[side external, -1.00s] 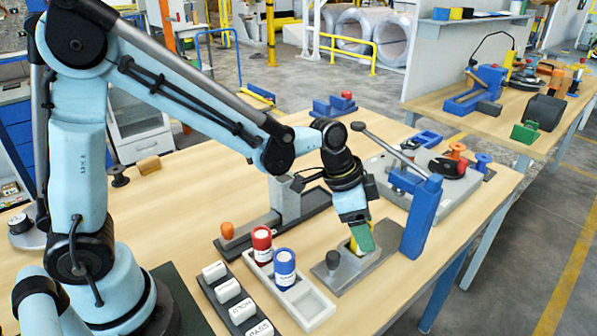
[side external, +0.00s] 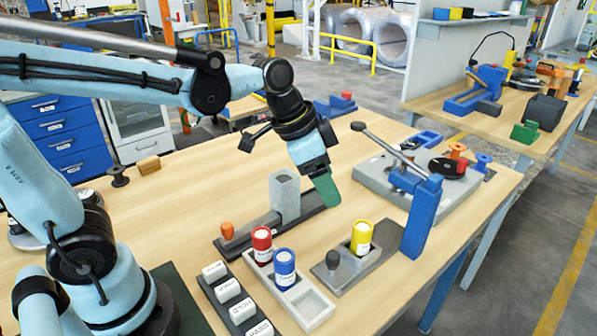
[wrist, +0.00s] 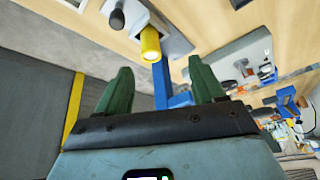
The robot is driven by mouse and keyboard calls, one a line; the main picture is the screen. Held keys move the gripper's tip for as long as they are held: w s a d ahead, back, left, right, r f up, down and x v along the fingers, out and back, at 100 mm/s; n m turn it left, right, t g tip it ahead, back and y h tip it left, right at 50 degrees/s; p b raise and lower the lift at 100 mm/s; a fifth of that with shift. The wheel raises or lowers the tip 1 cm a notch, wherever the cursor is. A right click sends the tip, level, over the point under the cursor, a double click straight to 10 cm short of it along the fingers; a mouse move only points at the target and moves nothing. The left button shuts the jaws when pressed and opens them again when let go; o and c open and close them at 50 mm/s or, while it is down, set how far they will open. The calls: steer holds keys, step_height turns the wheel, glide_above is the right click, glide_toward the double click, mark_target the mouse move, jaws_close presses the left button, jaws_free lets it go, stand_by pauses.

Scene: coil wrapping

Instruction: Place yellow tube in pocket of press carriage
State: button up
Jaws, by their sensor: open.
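The yellow tube (side external: 361,237) with a white label stands upright on the grey press carriage (side external: 345,270), towards its far end, by the blue press post (side external: 421,217). It also shows in the wrist view (wrist: 151,44). Its bottom is hidden, so the pocket itself cannot be seen. My gripper (side external: 327,190) is raised up and left of the tube, apart from it. In the wrist view its two green fingers (wrist: 163,88) are spread wide with nothing between them.
A red tube (side external: 262,245) and a blue tube (side external: 285,268) stand in a pale tray (side external: 308,303) left of the carriage. Several white labelled blocks (side external: 228,292) sit in front. A grey upright block (side external: 285,195) stands behind. The press lever (side external: 380,140) sticks up.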

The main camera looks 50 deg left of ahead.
steer(key=s+a+f+n+t+y, duration=0.2)
steer(key=s+a+n, duration=0.4)
steer(key=s+a, duration=0.1)
steer(key=shift+f+n+t, duration=0.15)
steer(key=shift+n+t, duration=0.15)
steer(key=shift+t, duration=0.1)
steer(key=shift+w, duration=0.1)
